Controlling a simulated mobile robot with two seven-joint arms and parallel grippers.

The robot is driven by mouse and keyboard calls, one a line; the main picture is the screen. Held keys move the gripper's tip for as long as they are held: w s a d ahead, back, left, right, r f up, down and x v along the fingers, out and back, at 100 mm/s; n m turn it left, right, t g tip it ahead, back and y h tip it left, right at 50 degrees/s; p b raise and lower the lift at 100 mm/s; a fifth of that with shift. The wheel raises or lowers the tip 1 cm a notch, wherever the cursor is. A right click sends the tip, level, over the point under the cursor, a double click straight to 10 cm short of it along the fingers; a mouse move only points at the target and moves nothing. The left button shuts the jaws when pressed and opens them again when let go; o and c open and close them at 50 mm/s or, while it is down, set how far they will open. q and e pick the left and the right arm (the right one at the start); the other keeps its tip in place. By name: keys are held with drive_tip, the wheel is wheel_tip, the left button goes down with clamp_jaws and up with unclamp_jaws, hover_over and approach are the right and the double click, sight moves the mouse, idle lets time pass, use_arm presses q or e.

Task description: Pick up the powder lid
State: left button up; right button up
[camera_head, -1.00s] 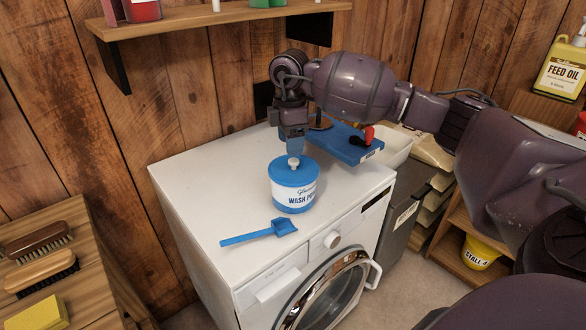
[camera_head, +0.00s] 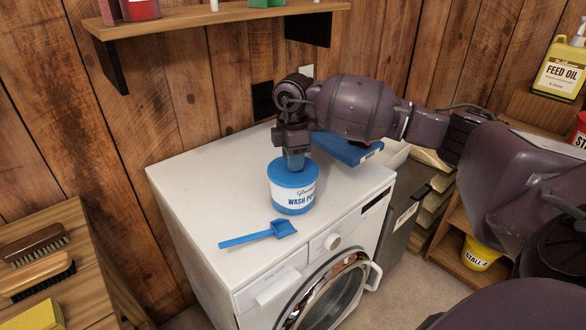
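The blue powder lid (camera_head: 283,179) sits on the white and blue wash powder tub (camera_head: 292,195), which stands upright on the white washing machine. The lid's pale knob is hidden behind my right gripper (camera_head: 294,165). That gripper points down at the lid's top, around or just in front of the knob; I cannot tell which. Its finger gap does not show, so I cannot tell whether it has closed. My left gripper is out of view.
A blue scoop (camera_head: 262,234) lies on the machine top (camera_head: 205,190) in front of the tub. A blue board-like item (camera_head: 345,149) lies behind my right wrist. A wooden shelf (camera_head: 210,20) hangs above. The machine's left top is clear.

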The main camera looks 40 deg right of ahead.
drive_tip(key=shift+c, duration=1)
use_arm(q)
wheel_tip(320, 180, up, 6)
drive_tip(key=p, duration=0.5)
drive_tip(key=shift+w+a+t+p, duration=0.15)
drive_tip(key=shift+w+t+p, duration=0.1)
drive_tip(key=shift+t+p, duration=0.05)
use_arm(e)
wheel_tip(320, 180, up, 25)
